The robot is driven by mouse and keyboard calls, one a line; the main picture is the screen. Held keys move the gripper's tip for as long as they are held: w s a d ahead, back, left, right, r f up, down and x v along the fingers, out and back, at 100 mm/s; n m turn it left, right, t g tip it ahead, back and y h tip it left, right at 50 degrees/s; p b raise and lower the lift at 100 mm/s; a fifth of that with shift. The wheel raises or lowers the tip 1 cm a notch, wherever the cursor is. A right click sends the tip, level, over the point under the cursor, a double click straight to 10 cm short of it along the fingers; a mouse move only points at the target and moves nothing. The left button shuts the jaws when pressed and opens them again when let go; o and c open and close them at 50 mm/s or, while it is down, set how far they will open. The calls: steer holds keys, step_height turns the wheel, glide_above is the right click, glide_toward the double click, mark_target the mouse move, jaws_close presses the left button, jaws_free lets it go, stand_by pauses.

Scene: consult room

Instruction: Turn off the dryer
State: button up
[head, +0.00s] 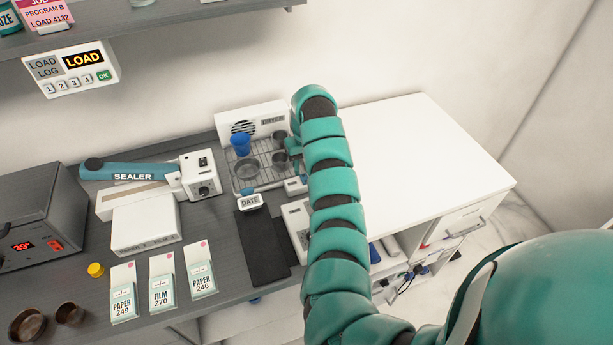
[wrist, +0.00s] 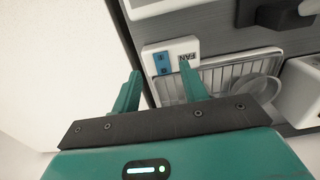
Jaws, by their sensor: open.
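The dryer (head: 252,120) is a white box with a round black grille, at the back of the counter in the head view. A wire rack (head: 265,182) in front of it holds a blue cup (head: 241,144) and dark cups. A small white switch box (head: 296,186) stands at the rack's front right corner. In the wrist view this switch box (wrist: 171,56) reads FAN and has a blue rocker; its on or off position is unclear. My gripper (wrist: 160,66) is open and empty, its fingertips pointing at the box, the right one overlapping it. In the head view my arm hides most of it.
A white cabinet top (head: 420,150) on the right is clear. A shelf (head: 150,22) hangs above the counter.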

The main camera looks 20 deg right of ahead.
steer(key=shift+f, duration=2.3)
